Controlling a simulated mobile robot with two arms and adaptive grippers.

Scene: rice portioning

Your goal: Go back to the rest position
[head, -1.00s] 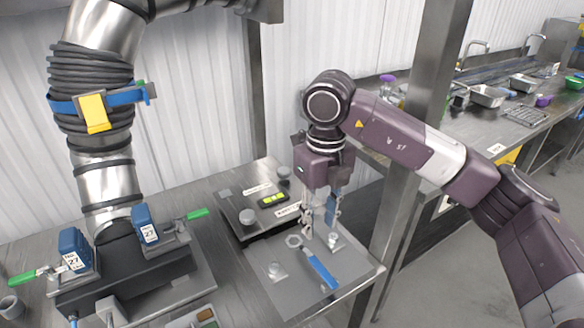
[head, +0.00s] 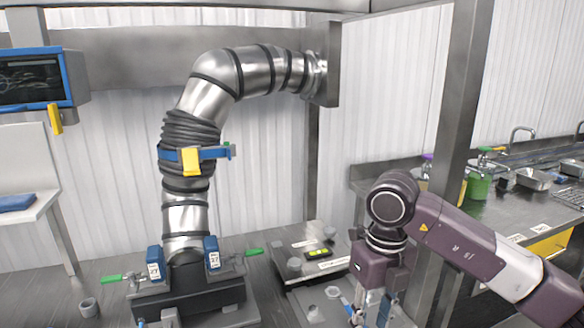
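My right arm is purple and comes in from the right. Its gripper (head: 374,306) points down at the bottom edge of the head view, above the bench with the scale-like device. Its two fingers look apart, with nothing seen held between them. The fingertips are close to the picture's edge and partly cut off. Blue parts show beside and behind the fingers. My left gripper and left arm are not in view.
A silver duct (head: 210,95) with a blue clamp strap rises from a dark base (head: 190,297) with green-handled clamps. A steel post (head: 458,130) stands close behind my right arm. A screen (head: 30,78) hangs at left. A green container (head: 479,183) stands on the back counter.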

